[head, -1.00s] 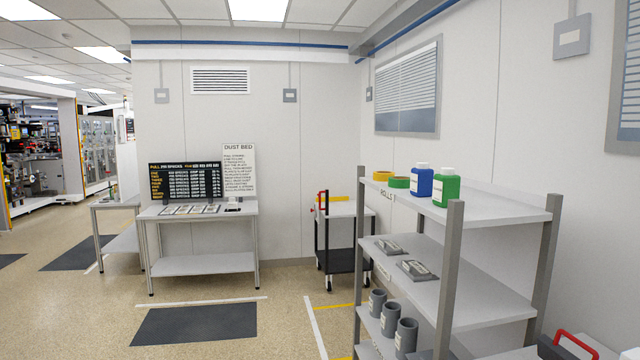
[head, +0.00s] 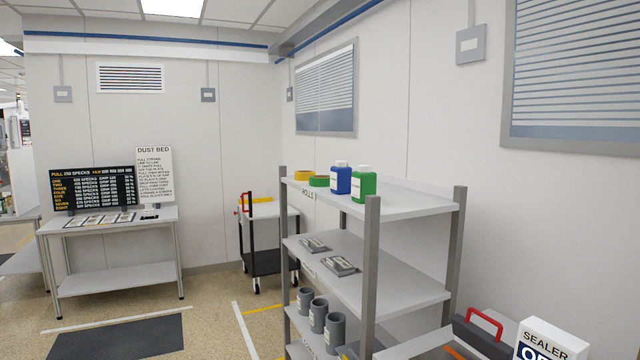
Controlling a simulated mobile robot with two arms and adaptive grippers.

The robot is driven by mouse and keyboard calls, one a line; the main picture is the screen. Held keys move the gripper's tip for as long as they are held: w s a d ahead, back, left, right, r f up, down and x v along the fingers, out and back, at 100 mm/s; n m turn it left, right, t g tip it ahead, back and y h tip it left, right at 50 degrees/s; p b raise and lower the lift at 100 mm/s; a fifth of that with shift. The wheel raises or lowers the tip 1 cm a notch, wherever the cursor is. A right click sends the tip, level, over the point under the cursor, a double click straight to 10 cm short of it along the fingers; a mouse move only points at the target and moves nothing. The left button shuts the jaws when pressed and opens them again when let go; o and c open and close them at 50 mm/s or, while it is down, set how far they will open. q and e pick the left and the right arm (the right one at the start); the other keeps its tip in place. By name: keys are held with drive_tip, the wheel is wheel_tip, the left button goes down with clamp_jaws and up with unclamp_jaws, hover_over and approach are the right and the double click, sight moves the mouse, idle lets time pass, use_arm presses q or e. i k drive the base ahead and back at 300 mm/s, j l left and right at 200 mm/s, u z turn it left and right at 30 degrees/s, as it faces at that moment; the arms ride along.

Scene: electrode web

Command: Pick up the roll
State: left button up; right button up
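A yellow roll (head: 304,175) and a green roll (head: 319,181) lie on the top board of a grey shelf rack (head: 420,204), at its left end. The board's edge below them carries a label reading "ROLLS". A blue bottle (head: 341,179) and a green bottle (head: 363,185) stand just right of the rolls. Neither of my grippers shows in the head view.
The rack's middle board holds two flat grey pieces (head: 340,265); its lower board holds several grey cups (head: 318,315). A red-handled case (head: 484,342) and a white box marked "SEALER" (head: 550,342) are at lower right. A cart (head: 265,235) stands behind the rack. Floor at left is open.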

sight(321, 181)
drive_tip(key=i+j+z, duration=0.1)
drive_tip(key=z, duration=0.4)
drive_tip(key=j+z, duration=0.15)
drive_tip(key=z, duration=0.3)
drive_tip(key=i+j+z, duration=0.15)
drive_tip(key=j+z, duration=0.15)
drive_tip(key=j, duration=0.25)
drive_tip(key=i+j+z, duration=0.15)
drive_tip(key=j+z, duration=0.15)
drive_tip(key=j, duration=0.3)
drive_tip(key=j+z, duration=0.3)
drive_tip(key=j, duration=0.3)
